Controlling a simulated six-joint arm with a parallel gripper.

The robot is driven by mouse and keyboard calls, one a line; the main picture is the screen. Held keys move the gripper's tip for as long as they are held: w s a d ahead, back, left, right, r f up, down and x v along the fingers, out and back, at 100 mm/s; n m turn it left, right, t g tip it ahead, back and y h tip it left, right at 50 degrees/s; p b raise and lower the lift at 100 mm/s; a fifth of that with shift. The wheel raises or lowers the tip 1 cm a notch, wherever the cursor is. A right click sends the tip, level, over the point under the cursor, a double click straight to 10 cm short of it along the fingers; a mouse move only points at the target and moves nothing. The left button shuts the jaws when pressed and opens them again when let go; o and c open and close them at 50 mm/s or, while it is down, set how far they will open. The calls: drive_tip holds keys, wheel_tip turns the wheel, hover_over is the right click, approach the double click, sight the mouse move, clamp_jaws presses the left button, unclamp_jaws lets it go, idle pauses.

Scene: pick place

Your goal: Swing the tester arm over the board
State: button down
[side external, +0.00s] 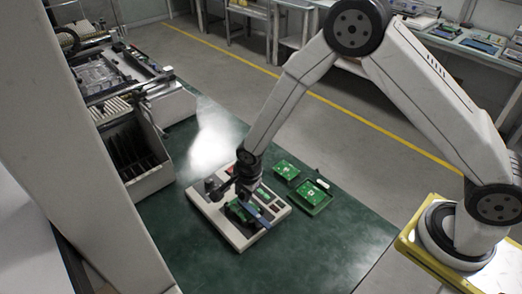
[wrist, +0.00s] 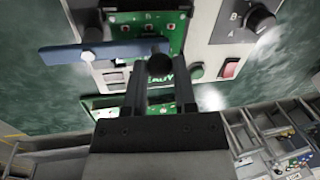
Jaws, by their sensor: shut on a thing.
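The tester (side external: 236,238) is a pale box on the green table. A green board (side external: 236,213) sits on it, partly hidden by my gripper in the side view; the board also shows at the top of the wrist view (wrist: 150,18). The blue tester arm (wrist: 115,51) has a silver pivot at its left and a black knob (wrist: 160,65) at its right. In the wrist view it overlaps the lower part of the board. My gripper (wrist: 160,82) points at the tester, its two fingers shut on the knob. The exact finger contact is hard to see.
The tester's dial (wrist: 258,18) and red switch (wrist: 231,68) lie beside the board. Two other green boards (side external: 286,170) (side external: 313,196) lie right of the tester. A slotted bin (side external: 135,155) stands at left. The table (side external: 340,235) is clear at front right.

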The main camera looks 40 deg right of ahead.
sight(249, 204)
idle(0.3)
drive_tip(key=shift+c, duration=2.1)
unclamp_jaws()
drive_tip(key=shift+r, duration=0.15)
wheel_tip(249, 204, up, 7)
drive_tip(key=s, duration=0.1)
drive_tip(key=shift+s+d+r, duration=0.15)
drive_tip(key=shift+s+r, duration=0.05)
drive_tip(key=shift+s, duration=0.05)
drive_tip(key=shift+d, duration=0.1)
drive_tip(key=s+d+r+n, duration=0.4)
drive_tip(key=s+d+n, duration=0.2)
drive_tip(key=s+n, duration=0.1)
drive_tip(key=s+d+r+n, duration=0.4)
drive_tip(key=s+d+n, duration=0.3)
drive_tip(key=n, duration=0.1)
drive_tip(key=shift+s+d+r+n, duration=0.2)
drive_tip(key=shift+s+n, duration=0.05)
drive_tip(key=shift+n, duration=0.15)
